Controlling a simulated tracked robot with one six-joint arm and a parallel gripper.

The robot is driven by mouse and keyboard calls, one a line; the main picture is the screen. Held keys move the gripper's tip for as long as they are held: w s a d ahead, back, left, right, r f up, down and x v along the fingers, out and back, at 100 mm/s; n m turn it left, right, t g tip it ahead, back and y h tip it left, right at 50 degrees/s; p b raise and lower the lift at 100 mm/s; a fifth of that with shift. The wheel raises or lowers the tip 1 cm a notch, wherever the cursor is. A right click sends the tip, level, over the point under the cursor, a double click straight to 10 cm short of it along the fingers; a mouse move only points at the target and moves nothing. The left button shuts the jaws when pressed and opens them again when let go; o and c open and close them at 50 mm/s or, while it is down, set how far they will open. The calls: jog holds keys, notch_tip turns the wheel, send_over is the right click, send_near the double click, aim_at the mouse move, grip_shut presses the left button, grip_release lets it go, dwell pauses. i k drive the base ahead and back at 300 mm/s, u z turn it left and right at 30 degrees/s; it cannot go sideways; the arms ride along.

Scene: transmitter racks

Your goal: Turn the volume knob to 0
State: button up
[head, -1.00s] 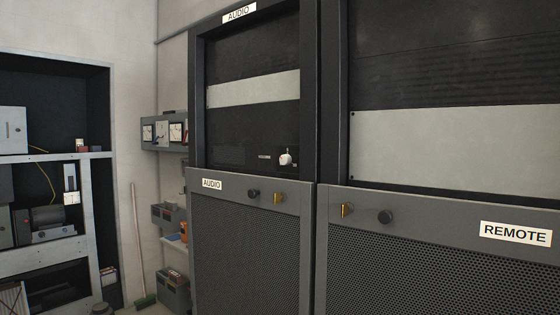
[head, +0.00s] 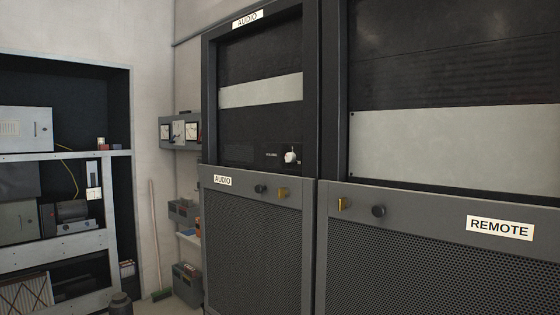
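The volume knob (head: 290,157) is a small white knob on the dark lower panel of the AUDIO rack (head: 210,120), right of a small pale label (head: 271,155) that seems to read VOLUME. Its pointer setting and scale are too small to read. My gripper is not in the head view, so its place relative to the knob cannot be seen.
The REMOTE rack (head: 440,195) stands right of the AUDIO rack. Shelving with equipment (head: 65,155) is at the left. A broom (head: 155,235) and wall boxes (head: 185,212) stand in the gap between.

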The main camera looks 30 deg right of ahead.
aim_at(290, 156)
jog(key=u, duration=0.5)
jog(key=k, duration=1.15)
jog(key=z, duration=0.3)
jog(key=i, duration=2.15)
jog(key=u, duration=0.6)
